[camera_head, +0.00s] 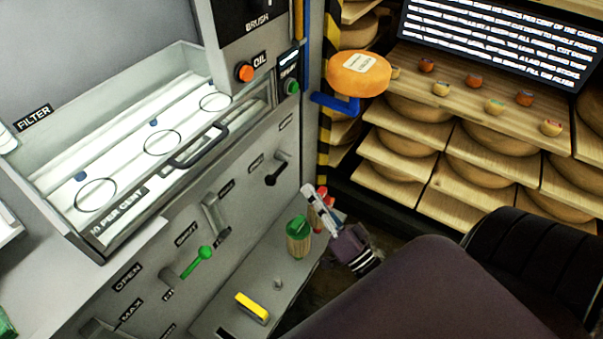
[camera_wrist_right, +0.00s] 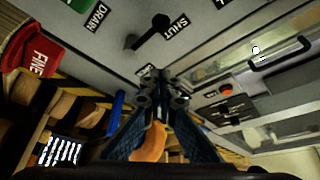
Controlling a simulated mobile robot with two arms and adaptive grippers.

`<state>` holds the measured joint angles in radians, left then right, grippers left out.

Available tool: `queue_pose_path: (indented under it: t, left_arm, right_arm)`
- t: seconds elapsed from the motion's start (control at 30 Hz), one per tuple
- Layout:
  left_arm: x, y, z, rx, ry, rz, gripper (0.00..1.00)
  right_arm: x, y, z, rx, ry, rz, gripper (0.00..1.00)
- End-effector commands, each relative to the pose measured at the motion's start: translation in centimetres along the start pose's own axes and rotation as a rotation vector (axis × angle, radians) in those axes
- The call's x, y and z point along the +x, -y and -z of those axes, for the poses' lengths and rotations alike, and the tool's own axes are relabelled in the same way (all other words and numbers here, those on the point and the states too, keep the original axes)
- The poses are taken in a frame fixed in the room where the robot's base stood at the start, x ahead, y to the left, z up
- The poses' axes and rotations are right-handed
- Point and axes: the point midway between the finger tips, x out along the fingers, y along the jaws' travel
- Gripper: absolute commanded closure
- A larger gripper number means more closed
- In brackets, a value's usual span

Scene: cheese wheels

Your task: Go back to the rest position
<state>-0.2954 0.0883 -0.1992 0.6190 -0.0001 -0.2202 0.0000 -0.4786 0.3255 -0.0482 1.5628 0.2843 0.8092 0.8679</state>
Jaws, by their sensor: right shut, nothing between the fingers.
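My right gripper (camera_head: 311,191) is beside the lower front of the grey machine (camera_head: 225,185), with my dark arm coming in from the lower right. In the right wrist view its two fingers (camera_wrist_right: 161,90) meet at the tips, shut and empty. A red container (camera_head: 322,208) is partly hidden behind the gripper, and a green-topped jar (camera_head: 299,237) stands just left of it on a low ledge. My left gripper is in neither view.
An orange cheese wheel (camera_head: 358,74) sits on a blue support (camera_head: 335,103) above the gripper. A green lever (camera_head: 196,262), a black lever (camera_head: 276,172) and a yellow block (camera_head: 252,307) are nearby. Shelves (camera_head: 480,150) of cheese wheels stand behind at the right.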

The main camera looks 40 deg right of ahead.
Motion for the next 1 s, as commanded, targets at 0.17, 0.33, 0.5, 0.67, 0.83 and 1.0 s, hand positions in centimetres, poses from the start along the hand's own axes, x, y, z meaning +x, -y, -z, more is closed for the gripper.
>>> queue_pose_path:
  t: [0.17, 0.33, 0.5, 0.67, 0.83, 1.0]
  left_arm:
    - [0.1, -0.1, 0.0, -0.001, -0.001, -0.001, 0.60]
    - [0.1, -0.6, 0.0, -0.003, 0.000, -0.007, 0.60]
    - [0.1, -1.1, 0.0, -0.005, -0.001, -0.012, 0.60]
    - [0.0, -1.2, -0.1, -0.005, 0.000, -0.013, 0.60]
    - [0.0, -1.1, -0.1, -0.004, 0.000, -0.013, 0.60]
    - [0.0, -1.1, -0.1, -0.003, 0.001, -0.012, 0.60]
  right_arm:
    - [-0.5, 0.0, 0.1, 0.000, -0.001, 0.001, 1.00]
    - [-0.5, 0.0, 0.1, 0.000, -0.001, 0.001, 1.00]
    - [-0.5, 0.0, 0.1, 0.000, -0.001, 0.001, 1.00]
    - [-0.4, 0.0, 0.0, -0.001, 0.002, -0.001, 1.00]
    - [0.3, 0.0, -1.9, -0.035, 0.069, -0.054, 1.00]
    - [1.2, -0.1, -6.2, -0.139, 0.250, -0.174, 1.00]
